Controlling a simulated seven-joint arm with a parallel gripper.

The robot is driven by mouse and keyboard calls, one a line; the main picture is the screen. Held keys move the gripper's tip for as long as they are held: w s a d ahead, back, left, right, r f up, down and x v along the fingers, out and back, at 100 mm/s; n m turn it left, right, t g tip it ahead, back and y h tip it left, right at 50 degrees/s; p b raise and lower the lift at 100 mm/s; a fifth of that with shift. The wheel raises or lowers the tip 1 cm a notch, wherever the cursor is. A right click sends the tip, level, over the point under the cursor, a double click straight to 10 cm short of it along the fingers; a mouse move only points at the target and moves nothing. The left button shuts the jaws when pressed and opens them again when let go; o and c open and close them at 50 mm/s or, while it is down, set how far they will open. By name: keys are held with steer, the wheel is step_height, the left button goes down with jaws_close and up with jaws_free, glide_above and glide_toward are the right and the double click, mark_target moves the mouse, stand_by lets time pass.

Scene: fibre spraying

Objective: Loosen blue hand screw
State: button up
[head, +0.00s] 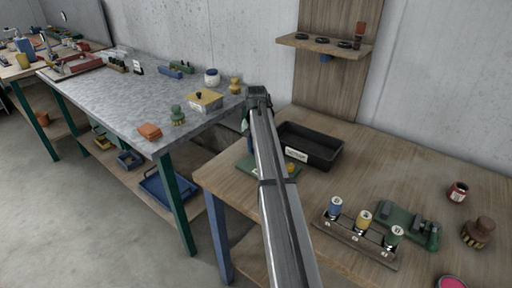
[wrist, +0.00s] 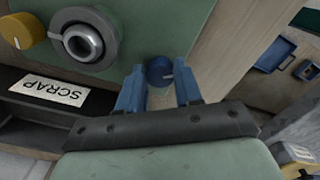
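The blue hand screw (wrist: 159,71) is a round dark-blue knob with a pale mark, on the lower edge of a green panel (wrist: 150,30) in the wrist view. My gripper (wrist: 160,76) is open, with its two blue fingers on either side of the knob. Narrow gaps show between the fingers and the knob, and I cannot tell whether either one touches it. In the head view my arm hides the screw and most of the green fixture (head: 285,178).
On the panel are a grey ring fitting (wrist: 83,44) and a yellow knob (wrist: 22,31). A black tray labelled SCRAP (head: 318,143) stands right behind the fixture. A rack of several lettered spools (head: 352,243) and a green device (head: 405,222) stand on the wooden table.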

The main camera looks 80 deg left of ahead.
steer(key=o, duration=0.4)
step_height(320, 180, up, 14)
stand_by(0.7)
steer(key=shift+f, duration=0.1)
stand_by(0.4)
